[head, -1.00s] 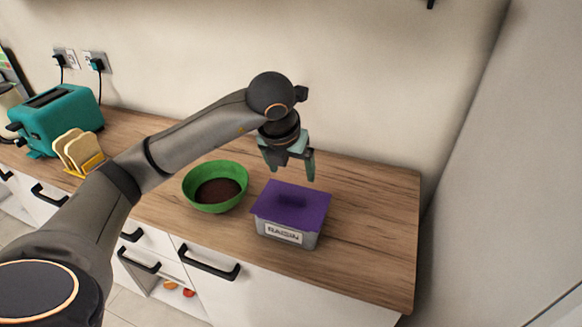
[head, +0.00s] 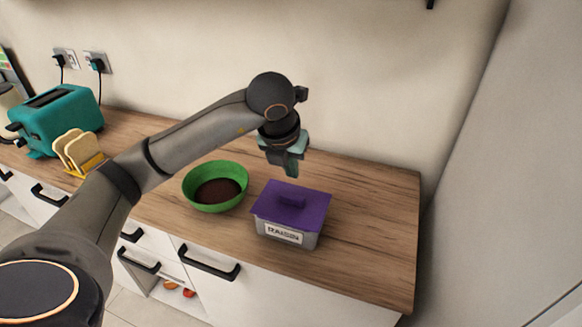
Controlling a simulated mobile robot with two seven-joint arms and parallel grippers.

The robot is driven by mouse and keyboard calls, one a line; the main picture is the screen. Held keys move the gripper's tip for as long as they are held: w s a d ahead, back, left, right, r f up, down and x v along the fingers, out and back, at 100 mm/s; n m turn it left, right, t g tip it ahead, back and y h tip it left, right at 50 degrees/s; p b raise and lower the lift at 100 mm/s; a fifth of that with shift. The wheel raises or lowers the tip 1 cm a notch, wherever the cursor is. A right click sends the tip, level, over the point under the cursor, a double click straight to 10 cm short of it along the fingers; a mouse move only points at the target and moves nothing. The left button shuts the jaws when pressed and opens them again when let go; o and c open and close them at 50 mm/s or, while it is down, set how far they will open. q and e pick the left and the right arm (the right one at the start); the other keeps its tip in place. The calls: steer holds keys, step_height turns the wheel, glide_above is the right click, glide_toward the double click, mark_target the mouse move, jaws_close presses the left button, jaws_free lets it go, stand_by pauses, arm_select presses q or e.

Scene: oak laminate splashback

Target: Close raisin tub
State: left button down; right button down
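The raisin tub (head: 276,232) is a grey box with a white RAISIN label, standing on the wooden counter near its front edge. A purple lid (head: 313,207) with a raised bar handle lies over its top and covers the opening. The lid looks level; its far edges cannot be checked. My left gripper (head: 291,173) points down above and behind the lid, clear of the handle. Its fingers look together, with nothing between them. My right gripper is not in view.
A green bowl (head: 188,184) with dark brown contents stands just left of the tub. A teal toaster (head: 64,118) and a yellow rack (head: 90,166) with bread slices are farther left. The counter (head: 374,220) is clear right of the tub.

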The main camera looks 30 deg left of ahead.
mark_target(291, 198)
arm_select(q)
steer(key=shift+f, duration=0.1)
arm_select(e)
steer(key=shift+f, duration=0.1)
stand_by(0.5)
